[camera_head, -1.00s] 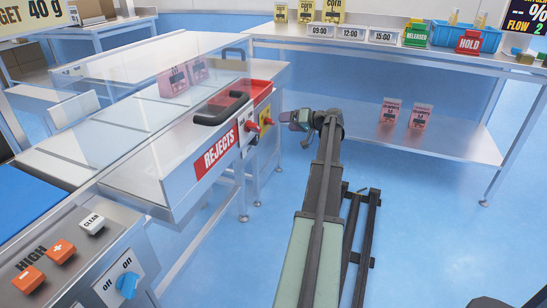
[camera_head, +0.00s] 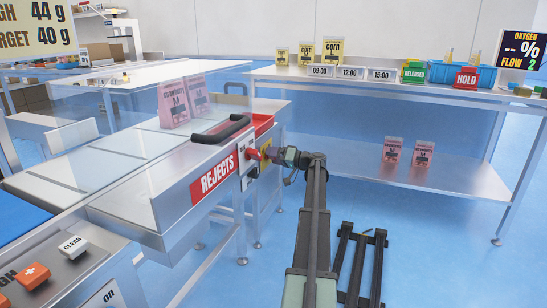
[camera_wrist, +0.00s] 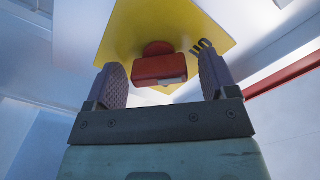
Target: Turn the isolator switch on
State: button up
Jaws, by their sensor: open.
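The isolator switch is a red knob (camera_wrist: 158,69) on a yellow plate (camera_wrist: 130,35), seen close up in the wrist view. In the head view the yellow plate (camera_head: 265,146) is on the end of the machine, beside the REJECTS sign, and its knob is partly hidden by my gripper. My gripper (camera_wrist: 163,84) is open, with one finger on each side of the red knob and visible gaps between them. In the head view my gripper (camera_head: 273,156) is right at the plate. Whether the fingers touch the plate is unclear.
A second red knob (camera_head: 253,157) sits on a pale plate just left of the yellow one. A steel bench (camera_head: 400,85) with pouches and bins is behind. Blue floor is open at right.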

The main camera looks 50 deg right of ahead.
jog(key=shift+w, duration=0.15)
jog(key=c, duration=0.9)
jog(key=shift+c, duration=0.2)
